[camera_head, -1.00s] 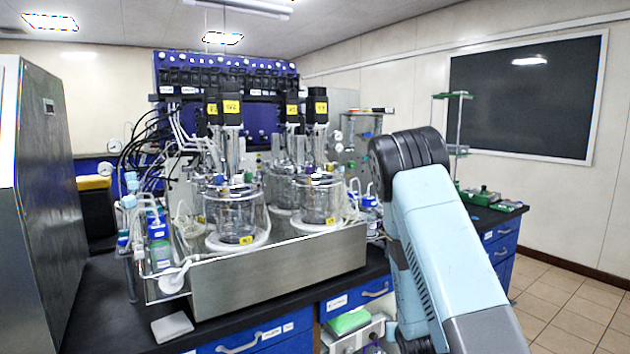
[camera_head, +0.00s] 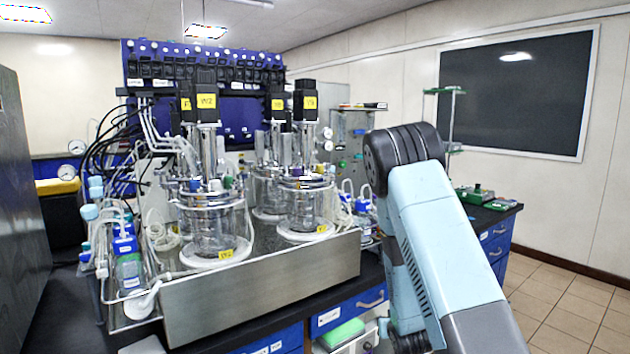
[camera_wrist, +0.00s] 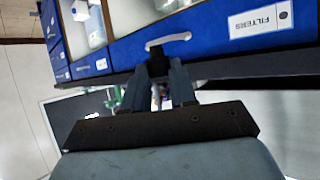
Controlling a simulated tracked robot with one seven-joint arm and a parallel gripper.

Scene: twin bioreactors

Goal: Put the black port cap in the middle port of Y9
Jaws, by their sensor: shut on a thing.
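My gripper (camera_wrist: 160,82) shows in the wrist view. Its two dark fingers are shut on a small dark thing (camera_wrist: 157,65) at the tips, which looks like the black port cap; its shape is hard to make out. In the head view, the bioreactor Y9 (camera_head: 305,208) appears to be the right front glass vessel, with a yellow label (camera_head: 310,102) on its black motor. Its steel head plate (camera_head: 304,182) carries several fittings. The middle port is too small to tell apart. My gripper is out of the head view, well apart from the vessels.
A second front vessel (camera_head: 215,225) stands left of Y9, with others behind. They stand on a steel platform (camera_head: 265,290). Tubing and bottles (camera_head: 128,265) crowd its left end. In the wrist view, a blue drawer (camera_wrist: 215,42) labelled FILTERS lies close to my fingers. Tiled floor at right is free.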

